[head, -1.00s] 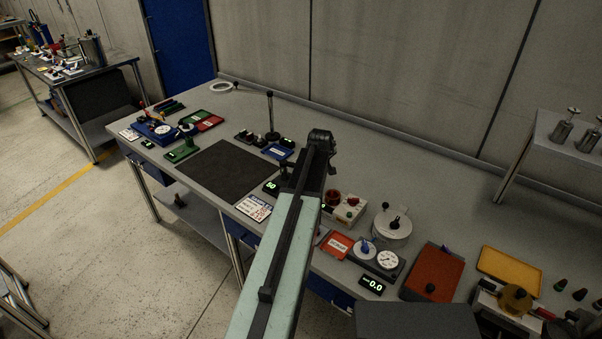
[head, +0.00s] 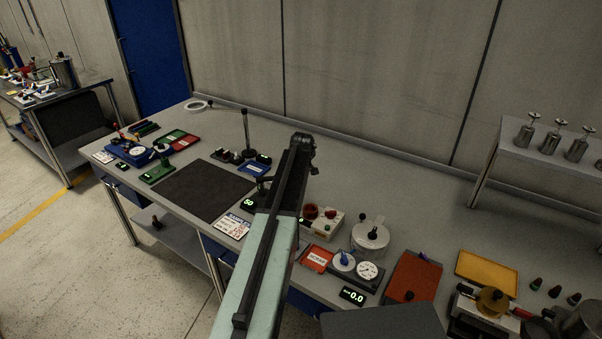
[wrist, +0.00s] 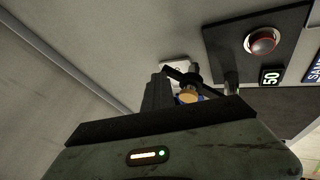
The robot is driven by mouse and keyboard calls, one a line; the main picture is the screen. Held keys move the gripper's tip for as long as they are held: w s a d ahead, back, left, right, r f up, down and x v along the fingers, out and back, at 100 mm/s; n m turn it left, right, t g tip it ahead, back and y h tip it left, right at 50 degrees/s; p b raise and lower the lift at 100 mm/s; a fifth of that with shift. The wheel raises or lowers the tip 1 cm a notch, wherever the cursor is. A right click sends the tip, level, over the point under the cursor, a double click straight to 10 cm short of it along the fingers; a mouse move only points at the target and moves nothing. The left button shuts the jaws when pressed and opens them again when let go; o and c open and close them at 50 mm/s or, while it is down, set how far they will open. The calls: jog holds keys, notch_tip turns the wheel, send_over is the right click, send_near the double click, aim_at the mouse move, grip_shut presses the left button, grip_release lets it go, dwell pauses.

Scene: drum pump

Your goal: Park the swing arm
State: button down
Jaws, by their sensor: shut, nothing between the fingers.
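A short dark bar (wrist: 178,74) with a brass-coloured round part (wrist: 188,96) below it shows just beyond my gripper in the wrist view; it may be the swing arm, but I cannot tell for sure. My gripper (wrist: 166,82) is shut and empty, close to this bar. I cannot tell whether they touch. In the head view my own arm hides the gripper tip and part of the bench under it. A thin upright post (head: 246,130) with a dark top stands on the bench behind the dark mat (head: 203,190).
A red knob (wrist: 262,41) sits on a dark surface beside the "50" display (wrist: 270,77). Right of my arm are a red-and-white box (head: 323,222), a round lidded pot (head: 370,235), a dial gauge (head: 368,271) and a red-brown board (head: 413,278).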

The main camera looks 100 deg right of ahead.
jog(key=shift+d, duration=0.15)
jog(key=s+a+r+p, duration=0.3)
jog(key=a+r+p, duration=0.5)
jog(key=r+p, duration=0.1)
jog(key=shift+s+a, duration=0.15)
jog(key=shift+a, duration=0.2)
